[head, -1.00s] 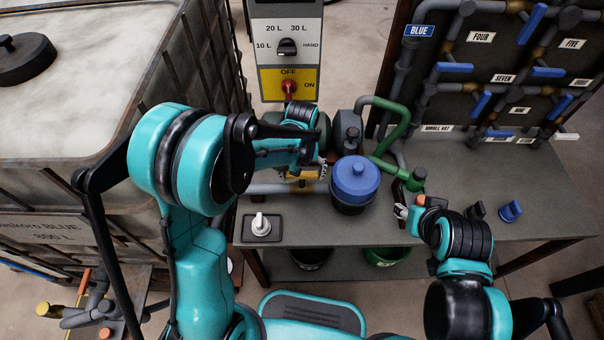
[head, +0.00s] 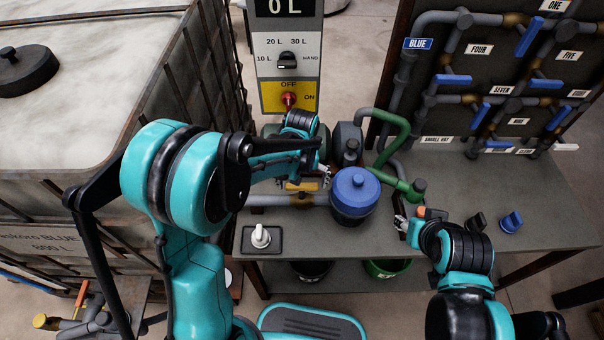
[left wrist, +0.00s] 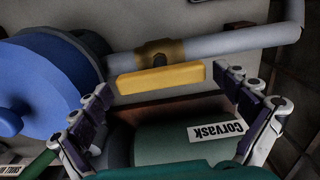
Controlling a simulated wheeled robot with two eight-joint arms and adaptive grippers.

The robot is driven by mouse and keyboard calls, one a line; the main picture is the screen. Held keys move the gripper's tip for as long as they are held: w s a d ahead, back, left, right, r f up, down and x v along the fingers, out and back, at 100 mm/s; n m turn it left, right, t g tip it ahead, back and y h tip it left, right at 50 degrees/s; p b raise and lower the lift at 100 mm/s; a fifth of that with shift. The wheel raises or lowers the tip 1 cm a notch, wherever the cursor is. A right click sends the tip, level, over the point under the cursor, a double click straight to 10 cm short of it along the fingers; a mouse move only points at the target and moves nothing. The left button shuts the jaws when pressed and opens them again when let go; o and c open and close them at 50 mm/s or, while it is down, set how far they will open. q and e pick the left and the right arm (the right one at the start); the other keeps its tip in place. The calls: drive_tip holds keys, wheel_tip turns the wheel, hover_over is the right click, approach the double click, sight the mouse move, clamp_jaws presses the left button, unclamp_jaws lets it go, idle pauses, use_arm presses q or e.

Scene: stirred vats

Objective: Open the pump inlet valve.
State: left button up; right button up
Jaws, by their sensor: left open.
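The pump inlet valve has a yellow bar handle (left wrist: 160,78) on a brass body (left wrist: 158,50) in a grey pipe (left wrist: 230,47). The handle lies about parallel to the pipe. In the head view the yellow handle (head: 303,186) shows partly below my left gripper (head: 326,178). In the left wrist view my left gripper (left wrist: 163,82) is open, its fingers apart on either side of the handle's ends, with no clear contact. The green pump body labelled Corvask (left wrist: 150,135) lies below it. My right gripper (head: 402,223) is at the bench's front; its jaw opening is unclear.
A blue-lidded pot (head: 354,190) stands right of the valve, close to my left gripper. A white knob (head: 260,236) on a dark plate is at the bench's front left. A control box (head: 287,60) reads 0 L. A pipe panel with blue handles (head: 478,112) stands back right.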

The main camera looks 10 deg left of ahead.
sight(302, 185)
use_arm(q)
wheel_tip(302, 185, up, 11)
idle(0.3)
drive_tip(key=shift+s+f, duration=0.1)
drive_tip(key=s+a+r+m+t, duration=0.1)
drive_tip(key=s+a+t, duration=0.2)
drive_tip(key=s, duration=0.4)
drive_tip(key=s+a+r+m+t, duration=0.1)
drive_tip(key=s+a+r+t, duration=0.1)
drive_tip(key=s+a+t, duration=0.2)
drive_tip(key=shift+s+a, duration=0.25)
drive_tip(key=shift+s, duration=1.45)
